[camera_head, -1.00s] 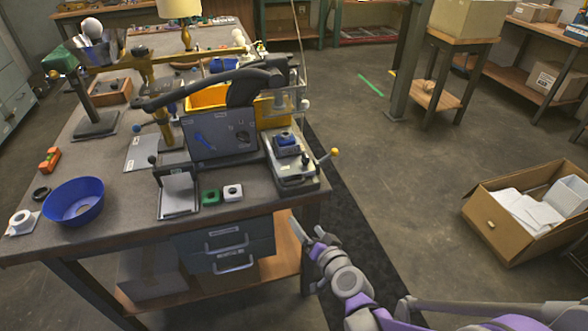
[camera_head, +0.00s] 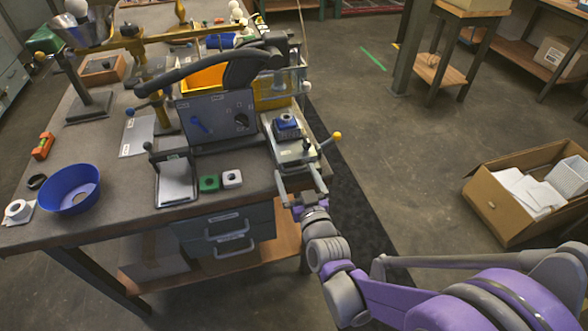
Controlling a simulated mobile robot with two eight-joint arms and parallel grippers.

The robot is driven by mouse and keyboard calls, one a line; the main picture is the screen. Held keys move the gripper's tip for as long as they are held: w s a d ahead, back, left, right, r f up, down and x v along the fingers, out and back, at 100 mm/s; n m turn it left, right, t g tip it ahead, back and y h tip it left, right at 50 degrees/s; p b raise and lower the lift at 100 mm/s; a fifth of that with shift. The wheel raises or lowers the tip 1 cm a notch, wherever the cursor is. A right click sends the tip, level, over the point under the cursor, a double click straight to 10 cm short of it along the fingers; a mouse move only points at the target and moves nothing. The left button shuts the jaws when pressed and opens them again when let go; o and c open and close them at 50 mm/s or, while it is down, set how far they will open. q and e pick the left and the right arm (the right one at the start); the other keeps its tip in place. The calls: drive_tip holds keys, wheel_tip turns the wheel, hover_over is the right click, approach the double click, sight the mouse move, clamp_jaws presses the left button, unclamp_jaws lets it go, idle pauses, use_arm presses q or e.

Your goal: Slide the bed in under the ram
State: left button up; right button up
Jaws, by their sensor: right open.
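The bed (camera_head: 297,152) is a pale metal slide on the right side of the bench press, near the table's right edge. A blue block with a round top (camera_head: 287,123) sits on it. A lever with a yellow knob (camera_head: 336,136) sticks out at its right. The press has a dark front panel (camera_head: 215,124) and a black curved arm (camera_head: 250,68) above; I cannot clearly make out the ram. My right gripper (camera_head: 300,180) is open and empty, its fingers pointing at the bed's near end; whether they touch it I cannot tell. My left gripper is not in view.
A green block (camera_head: 209,184) and a white block (camera_head: 232,179) lie left of the gripper, beside a small stand with a pale plate (camera_head: 176,182). A blue bowl (camera_head: 70,190) is at the left. A cardboard box (camera_head: 490,205) stands on the floor at right.

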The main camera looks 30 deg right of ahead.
sight(282, 139)
drive_tip(key=shift+x, duration=1.15)
clamp_jaws()
drive_tip(key=x, duration=0.8)
drive_tip(key=shift+w+r, duration=0.1)
